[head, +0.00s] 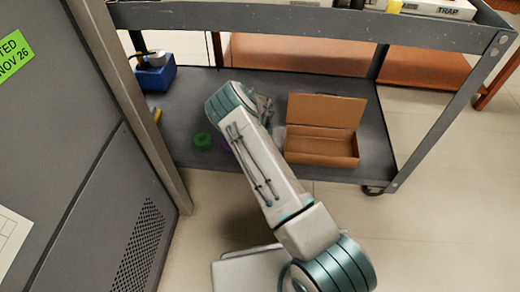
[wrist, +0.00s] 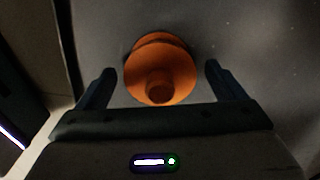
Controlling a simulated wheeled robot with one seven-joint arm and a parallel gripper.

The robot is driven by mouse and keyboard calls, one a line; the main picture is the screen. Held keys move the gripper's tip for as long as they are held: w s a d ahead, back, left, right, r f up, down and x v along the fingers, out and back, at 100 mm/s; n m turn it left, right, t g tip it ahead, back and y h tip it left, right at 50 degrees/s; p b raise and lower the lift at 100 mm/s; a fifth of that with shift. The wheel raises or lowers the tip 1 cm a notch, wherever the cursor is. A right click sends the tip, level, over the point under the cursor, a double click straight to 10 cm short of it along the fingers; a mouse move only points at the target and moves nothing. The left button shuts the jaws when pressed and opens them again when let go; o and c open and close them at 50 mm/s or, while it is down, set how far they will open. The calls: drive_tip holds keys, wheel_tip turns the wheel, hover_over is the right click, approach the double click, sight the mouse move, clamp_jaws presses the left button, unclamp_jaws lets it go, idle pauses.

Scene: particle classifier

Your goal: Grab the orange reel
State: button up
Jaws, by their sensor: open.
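The orange reel (wrist: 160,75) stands or lies on the grey shelf, with its round flange and central hub facing the wrist camera. My gripper (wrist: 157,75) is open, with one dark finger on each side of the reel. A gap shows between each finger and the reel, and nothing is held. In the head view my gripper (head: 264,103) is partly visible over the lower cart shelf, beyond my arm. The orange reel is hidden behind my arm in that view.
The lower shelf (head: 185,115) of a grey cart also holds a green reel (head: 202,141), an open cardboard box (head: 322,148) on the right and a blue bin (head: 155,76) at back left. A purple thing (head: 226,145) is mostly covered by my arm. The upper shelf (head: 300,20) overhangs. A grey cabinet (head: 70,150) stands left.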

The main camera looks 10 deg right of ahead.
drive_tip(key=c, duration=1.1)
drive_tip(key=shift+c, duration=0.2)
